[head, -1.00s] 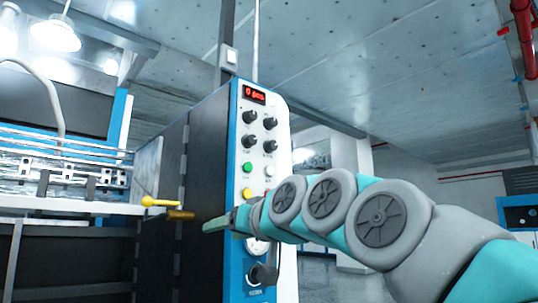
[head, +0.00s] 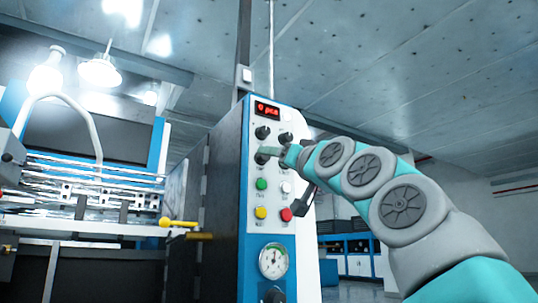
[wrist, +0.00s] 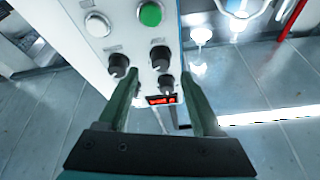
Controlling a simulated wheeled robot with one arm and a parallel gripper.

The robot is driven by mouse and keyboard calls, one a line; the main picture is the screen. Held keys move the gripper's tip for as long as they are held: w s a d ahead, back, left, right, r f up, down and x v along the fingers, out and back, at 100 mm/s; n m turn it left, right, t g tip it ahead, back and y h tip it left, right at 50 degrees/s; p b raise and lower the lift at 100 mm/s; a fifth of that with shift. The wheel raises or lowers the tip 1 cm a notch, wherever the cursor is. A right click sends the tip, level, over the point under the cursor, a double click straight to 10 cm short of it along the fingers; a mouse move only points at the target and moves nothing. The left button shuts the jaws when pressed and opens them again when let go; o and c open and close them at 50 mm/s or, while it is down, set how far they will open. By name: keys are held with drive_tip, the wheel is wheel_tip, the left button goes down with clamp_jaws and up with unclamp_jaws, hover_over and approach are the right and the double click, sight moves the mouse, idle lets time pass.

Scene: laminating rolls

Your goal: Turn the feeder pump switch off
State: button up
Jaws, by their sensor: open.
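The control panel (head: 252,112) stands upright in the head view, with dark rotary switches below a red display. I cannot read the labels, so which switch is the feeder pump's is unclear. My gripper (head: 268,151) is at the panel's upper part, by the lower-left switch (head: 262,159). In the wrist view the panel appears upside down. There the open fingers of my gripper (wrist: 160,70) spread to either side of that switch (wrist: 160,57), with nothing held. The lower-right switch (wrist: 118,65) lies outside the fingers; my gripper hides it in the head view.
Below the switches are a green button (head: 262,184), a white button (head: 286,187), a yellow button (head: 261,212), a red button (head: 286,214) and a round gauge (head: 273,260). A yellow-ended lever (head: 178,223) sticks out left of the panel. The rolls machine (head: 90,185) fills the left side.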

sight(263, 157)
drive_tip(key=shift+p+x, duration=0.8)
drive_tip(key=shift+x, duration=1.3)
drive_tip(key=shift+a, duration=0.1)
clamp_jaws()
